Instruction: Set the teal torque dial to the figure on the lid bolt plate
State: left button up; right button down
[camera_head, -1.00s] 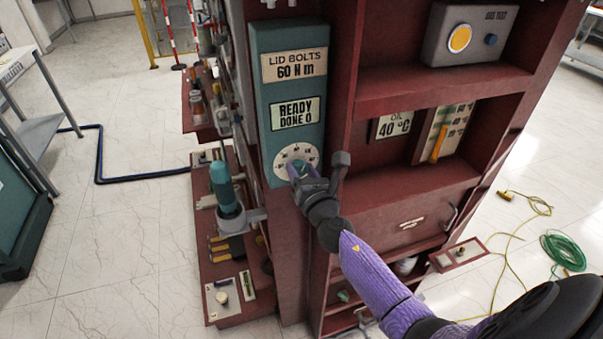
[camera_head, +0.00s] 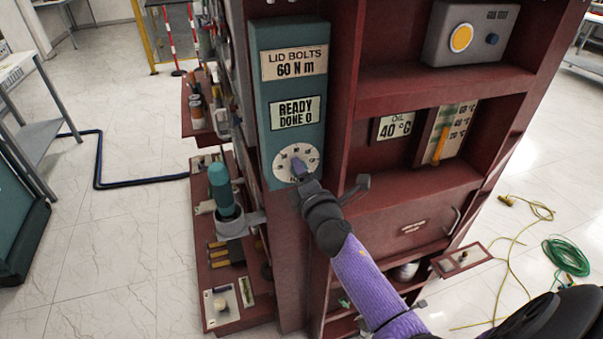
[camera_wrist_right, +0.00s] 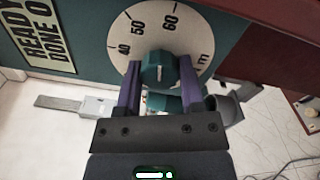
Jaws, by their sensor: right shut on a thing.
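The teal torque dial (camera_wrist_right: 157,70) is a round knob on a white scale plate (camera_wrist_right: 190,38) reading 40, 50 and 60 in the right wrist view. In the head view this plate (camera_head: 282,165) sits low on a teal panel, and my gripper partly covers the dial. My right gripper (camera_wrist_right: 158,82) is shut on the dial, one purple finger on each side; it also shows in the head view (camera_head: 303,178). A pale mark shows on the knob, but its exact reading is unclear. The lid bolt plate (camera_head: 294,64) reads "LID BOLTS 60 N m". My left gripper is out of view.
A display (camera_head: 295,112) reads "READY DONE 0". A teal tool (camera_head: 221,190) stands in a holder left of the panel. A dark red shelf unit (camera_head: 430,92) rises close on the right. Yellow cord and green hose (camera_head: 567,257) lie on the floor at right.

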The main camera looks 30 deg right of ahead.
jog(key=shift+m, duration=1.1)
jog(key=shift+c, duration=2.3)
grip_release()
jog(key=shift+o, duration=1.1)
